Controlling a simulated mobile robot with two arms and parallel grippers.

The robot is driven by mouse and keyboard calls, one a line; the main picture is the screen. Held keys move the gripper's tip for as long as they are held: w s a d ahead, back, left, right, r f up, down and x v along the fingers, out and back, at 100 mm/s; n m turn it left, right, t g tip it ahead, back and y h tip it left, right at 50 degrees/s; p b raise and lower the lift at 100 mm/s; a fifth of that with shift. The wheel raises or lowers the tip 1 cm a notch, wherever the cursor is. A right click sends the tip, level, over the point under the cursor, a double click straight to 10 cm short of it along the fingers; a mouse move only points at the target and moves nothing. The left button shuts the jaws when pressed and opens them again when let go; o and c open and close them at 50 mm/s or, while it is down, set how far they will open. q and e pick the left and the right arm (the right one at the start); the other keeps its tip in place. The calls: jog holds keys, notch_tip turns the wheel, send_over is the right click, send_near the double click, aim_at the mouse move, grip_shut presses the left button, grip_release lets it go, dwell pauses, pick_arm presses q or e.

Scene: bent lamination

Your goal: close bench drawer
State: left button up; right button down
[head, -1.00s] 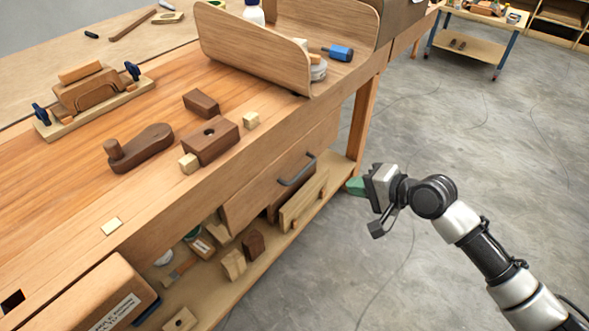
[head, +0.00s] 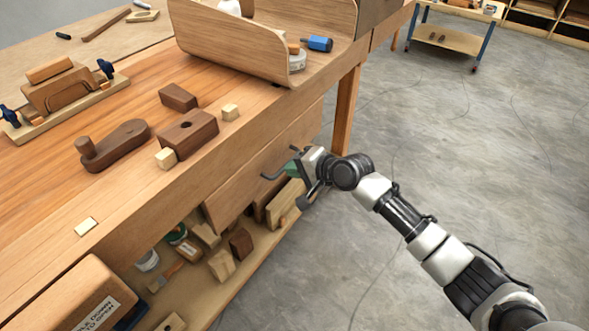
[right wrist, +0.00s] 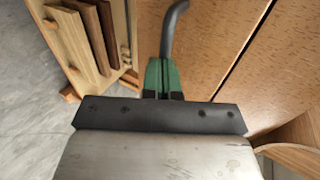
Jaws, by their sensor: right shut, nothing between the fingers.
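The bench drawer (head: 243,178) is set under the top of the wooden workbench, with a dark bar handle (head: 268,176) on its front. A dark gap runs along the edge of the drawer front (right wrist: 205,45) in the right wrist view; how far the drawer stands out is hard to tell. My right gripper (head: 292,168) is at the right end of the handle. Its green fingers (right wrist: 162,75) are shut and empty, with the handle (right wrist: 174,28) just beyond their tips; I cannot tell whether they touch. My left gripper is out of view.
The bench top holds a dark wooden block (head: 188,132), a dark handled tool (head: 115,145) and a curved wooden piece (head: 225,45). Wood blocks and boards lie on the lower shelf (head: 235,275). The grey floor (head: 480,160) to the right is open.

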aim_at(274, 161)
jog(key=w+a, duration=0.2)
jog(key=a, duration=0.1)
jog(key=shift+w, duration=0.1)
jog(key=shift+w+a, duration=0.1)
jog(key=shift+a, duration=0.1)
jog(key=shift+r, duration=0.15)
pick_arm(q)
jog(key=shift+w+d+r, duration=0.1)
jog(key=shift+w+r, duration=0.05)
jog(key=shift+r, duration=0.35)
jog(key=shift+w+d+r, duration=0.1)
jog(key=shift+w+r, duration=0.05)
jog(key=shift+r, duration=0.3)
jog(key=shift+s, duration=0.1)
